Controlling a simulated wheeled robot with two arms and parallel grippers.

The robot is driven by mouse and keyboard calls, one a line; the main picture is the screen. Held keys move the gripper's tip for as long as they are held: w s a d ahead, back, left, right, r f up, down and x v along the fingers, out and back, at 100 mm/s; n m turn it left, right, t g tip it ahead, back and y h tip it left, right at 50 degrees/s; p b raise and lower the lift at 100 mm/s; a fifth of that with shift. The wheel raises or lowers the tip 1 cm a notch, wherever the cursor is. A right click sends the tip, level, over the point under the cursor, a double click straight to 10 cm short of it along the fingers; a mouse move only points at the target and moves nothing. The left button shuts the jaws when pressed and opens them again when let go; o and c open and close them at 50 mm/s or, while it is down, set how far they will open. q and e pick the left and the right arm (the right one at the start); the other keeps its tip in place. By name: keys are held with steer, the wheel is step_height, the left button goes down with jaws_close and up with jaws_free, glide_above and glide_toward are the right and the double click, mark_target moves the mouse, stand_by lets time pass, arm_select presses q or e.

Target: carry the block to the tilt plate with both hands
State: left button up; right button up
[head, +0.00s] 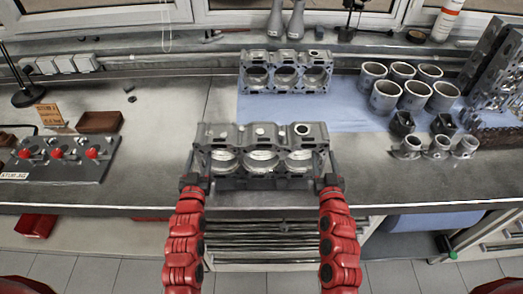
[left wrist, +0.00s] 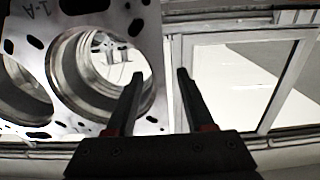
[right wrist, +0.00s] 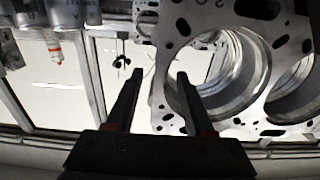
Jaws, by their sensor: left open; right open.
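A grey engine block (head: 262,135) with three bores stands near the front edge of the bench. A dark flat piece (head: 262,184) shows along its lower front; I cannot tell whether this is the tilt plate. My left gripper (head: 194,182) is open at the block's left end. In the left wrist view, one finger overlaps the block's bore (left wrist: 85,75) and the other lies past its end. My right gripper (head: 328,182) is open at the right end. In the right wrist view, its fingers likewise straddle the block's end (right wrist: 178,60). Contact is unclear.
A second similar block (head: 285,72) stands behind on a blue mat (head: 300,112). Several grey cylinders (head: 384,97) and smaller parts stand right. A panel with red knobs (head: 60,158) and a brown tray (head: 98,122) lie left. Bench between panel and block is clear.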

arm_select(q)
steer(key=shift+w, duration=1.95)
arm_select(e)
steer(key=shift+w, duration=1.95)
arm_select(q)
jaws_close()
arm_select(e)
jaws_close()
arm_select(q)
steer(key=shift+a+r, duration=0.1)
arm_select(e)
steer(key=shift+d+r, duration=0.1)
steer(key=shift+r, duration=0.05)
